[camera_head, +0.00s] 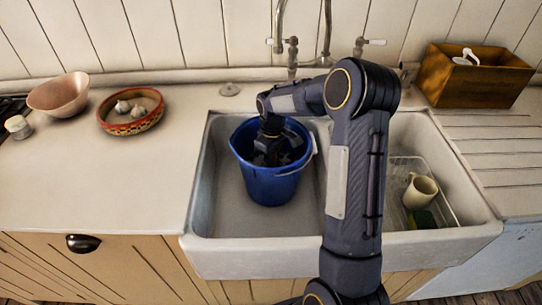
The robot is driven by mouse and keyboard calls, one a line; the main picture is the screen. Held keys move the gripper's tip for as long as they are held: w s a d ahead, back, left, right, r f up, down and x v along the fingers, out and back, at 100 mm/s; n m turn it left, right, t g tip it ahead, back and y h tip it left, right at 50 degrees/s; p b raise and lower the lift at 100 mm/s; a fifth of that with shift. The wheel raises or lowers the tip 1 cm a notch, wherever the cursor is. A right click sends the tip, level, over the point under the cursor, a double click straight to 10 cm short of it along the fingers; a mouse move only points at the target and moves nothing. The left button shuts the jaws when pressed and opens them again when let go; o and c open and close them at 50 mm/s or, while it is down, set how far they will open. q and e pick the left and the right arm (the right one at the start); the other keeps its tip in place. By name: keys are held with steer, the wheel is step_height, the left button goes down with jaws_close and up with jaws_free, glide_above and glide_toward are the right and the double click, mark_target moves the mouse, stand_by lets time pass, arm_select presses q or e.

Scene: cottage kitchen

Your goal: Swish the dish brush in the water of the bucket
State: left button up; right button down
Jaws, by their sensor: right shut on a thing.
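The blue bucket (270,188) stands upright in the left basin of the white sink (225,215), its wire handle at its right side. My right arm reaches over the sink, and my right gripper (275,155) points down inside the bucket's mouth. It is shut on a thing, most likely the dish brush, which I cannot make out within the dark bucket. The water is also hidden by the gripper and the bucket wall. My left gripper is not in view.
The tap (293,60) rises behind the bucket. The right basin holds a wire rack (397,178) with a cream mug (419,190). A wooden box (470,82) stands at the back right. A patterned bowl (148,122) and a pink bowl (60,95) stand on the left counter, clear in front.

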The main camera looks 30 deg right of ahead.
steer(key=shift+w+a+r, duration=0.15)
steer(key=shift+a+r, duration=0.05)
step_height(320, 180, up, 27)
steer(key=p, duration=1.6)
stand_by(3.2)
stand_by(0.6)
